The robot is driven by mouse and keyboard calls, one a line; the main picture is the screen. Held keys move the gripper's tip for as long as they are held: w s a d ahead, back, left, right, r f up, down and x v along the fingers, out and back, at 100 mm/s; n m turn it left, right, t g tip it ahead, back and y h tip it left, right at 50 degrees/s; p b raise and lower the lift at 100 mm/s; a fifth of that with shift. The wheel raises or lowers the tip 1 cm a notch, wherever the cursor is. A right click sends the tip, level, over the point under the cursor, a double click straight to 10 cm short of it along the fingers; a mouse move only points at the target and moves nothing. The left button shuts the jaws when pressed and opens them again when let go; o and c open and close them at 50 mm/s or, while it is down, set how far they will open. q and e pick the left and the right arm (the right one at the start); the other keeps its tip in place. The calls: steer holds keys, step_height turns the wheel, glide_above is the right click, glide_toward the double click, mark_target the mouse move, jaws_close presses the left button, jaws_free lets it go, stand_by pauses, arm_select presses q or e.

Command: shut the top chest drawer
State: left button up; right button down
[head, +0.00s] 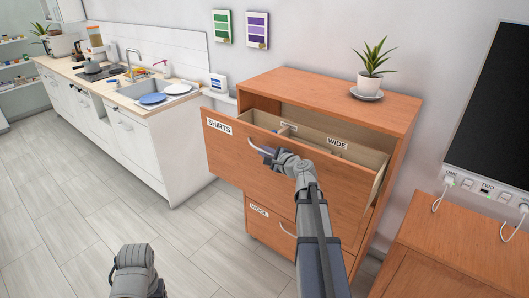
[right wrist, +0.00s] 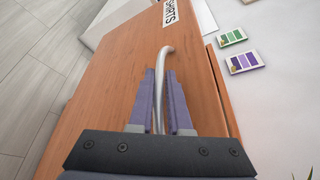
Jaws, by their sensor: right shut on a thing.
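The top drawer (head: 228,158) of the wooden chest (head: 395,120) is pulled out, and its front carries a "SHIRTS" label (head: 219,126). Inside are pale dividers with a "WIDE" label (head: 337,143). My right gripper (head: 267,154) is at the drawer front, shut on its pale curved handle (head: 257,147). In the right wrist view the gripper fingers (right wrist: 163,98) stand on either side of the handle (right wrist: 166,53). A grey part of my left arm shows at the bottom left; the left gripper is not in view.
A lower drawer (head: 259,217) is shut. A potted plant (head: 371,70) stands on the chest top. A white kitchen counter (head: 150,150) is at the left, a wooden cabinet (head: 455,250) at the right. The floor (head: 60,220) at the left is clear.

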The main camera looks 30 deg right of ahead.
stand_by(0.3)
steer(key=w+d, duration=0.5)
steer(key=d, duration=0.7)
steer(key=w+d, duration=0.4)
steer(key=d, duration=0.7)
steer(key=shift+w+d, duration=0.35)
steer(key=c, duration=0.9)
jaws_free()
steer(key=shift+o, duration=0.2)
steer(key=shift+s+a, duration=0.1)
steer(key=p+v, duration=0.1)
steer(key=v, duration=0.6)
steer(key=shift+s+p, duration=0.3)
steer(key=shift+p, duration=0.05)
steer(key=shift+r, duration=0.1)
